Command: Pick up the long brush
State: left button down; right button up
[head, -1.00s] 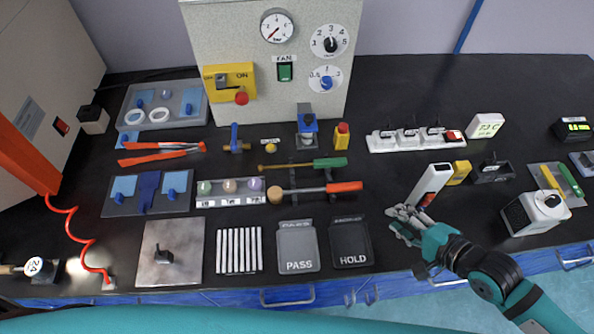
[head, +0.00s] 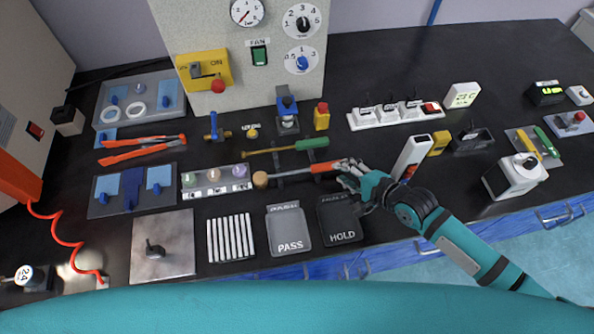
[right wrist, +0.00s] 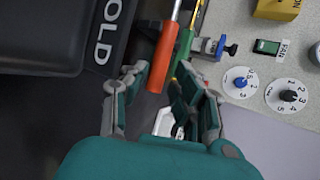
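Two long tools lie side by side on the black bench in the head view. One has an orange handle (head: 326,168), a grey shaft and a round tan head (head: 260,180). The other has a green handle (head: 312,142) and a thin brass-coloured rod. I cannot tell for sure which is the long brush. My right gripper (head: 347,174) is at the orange handle's right end. In the right wrist view my right gripper (right wrist: 163,84) is open, with the orange handle (right wrist: 163,58) ahead between its fingers and the green handle (right wrist: 183,50) beside it. My left gripper is not in view.
The black HOLD tray (head: 340,222) and the PASS tray (head: 288,230) lie just in front of the tools. A rack of coloured samples (head: 215,190) is left of them. A white upright device (head: 411,157) stands right of my gripper. A power strip (head: 393,116) lies behind.

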jog(key=x, duration=0.4)
jog(key=shift+w+a, duration=0.15)
jog(key=shift+w+a+f, duration=0.15)
jog(key=shift+w+a, duration=0.05)
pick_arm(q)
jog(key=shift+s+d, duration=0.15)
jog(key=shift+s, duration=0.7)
pick_arm(e)
jog(key=shift+s, duration=0.1)
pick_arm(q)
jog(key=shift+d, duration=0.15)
pick_arm(e)
grip_shut()
